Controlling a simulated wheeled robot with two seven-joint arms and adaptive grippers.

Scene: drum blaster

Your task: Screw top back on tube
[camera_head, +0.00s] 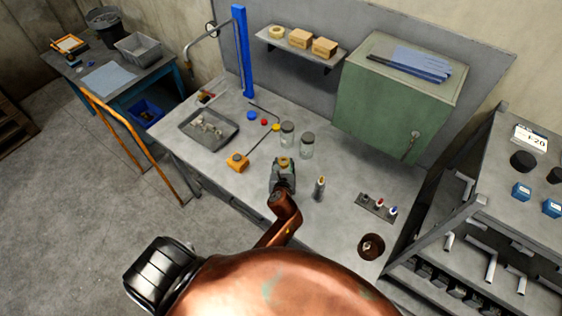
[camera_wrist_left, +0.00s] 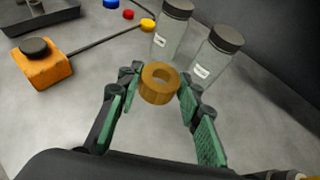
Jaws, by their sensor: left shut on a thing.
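My left gripper (camera_head: 283,168) is above the middle of the grey workbench, shut on a brass ring-shaped top (camera_wrist_left: 159,84). In the left wrist view the top sits between the two green-padded fingertips (camera_wrist_left: 158,90), its round hole facing up. A small upright grey tube (camera_head: 319,188) with a yellowish upper end stands on the bench, just right of the gripper and apart from it. A brass-coloured edge (camera_wrist_left: 286,175) shows at the bottom right of the wrist view; I cannot tell whether it is the tube. My right gripper is not in view.
Two glass jars (camera_head: 307,146) with dark lids stand just beyond the gripper. An orange box (camera_head: 237,162) with a cable and a grey tray (camera_head: 234,124) are to the left. A small rack (camera_head: 376,207) and a brown round part (camera_head: 371,246) are to the right.

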